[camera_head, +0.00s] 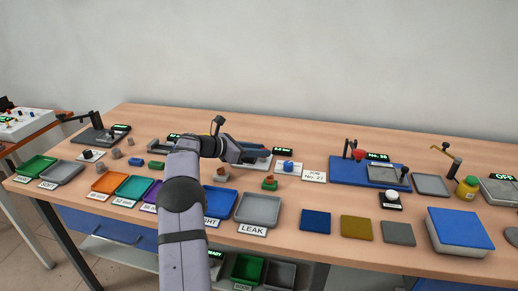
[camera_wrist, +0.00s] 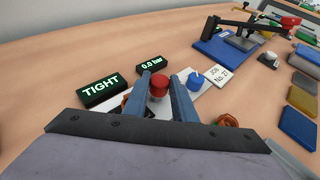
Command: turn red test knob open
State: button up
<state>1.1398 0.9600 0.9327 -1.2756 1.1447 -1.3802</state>
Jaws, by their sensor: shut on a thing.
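The red test knob (camera_wrist: 159,84) shows in the wrist view between the two blue-grey fingers of my gripper (camera_wrist: 162,85). My gripper is shut on it. In the head view my gripper (camera_head: 258,151) reaches over the fixture near the middle of the table, and the red knob is hidden there. A display reading TIGHT (camera_wrist: 103,91) and another reading 0.0 bar (camera_wrist: 152,65) stand just behind the knob.
A blue fixture base (camera_head: 338,171) stands further right. Several trays line the front, including a grey one (camera_head: 258,209) labelled LEAK.

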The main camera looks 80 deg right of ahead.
jog(key=o, duration=1)
jog(key=shift+o, duration=0.2)
jog(key=shift+v, duration=3.65)
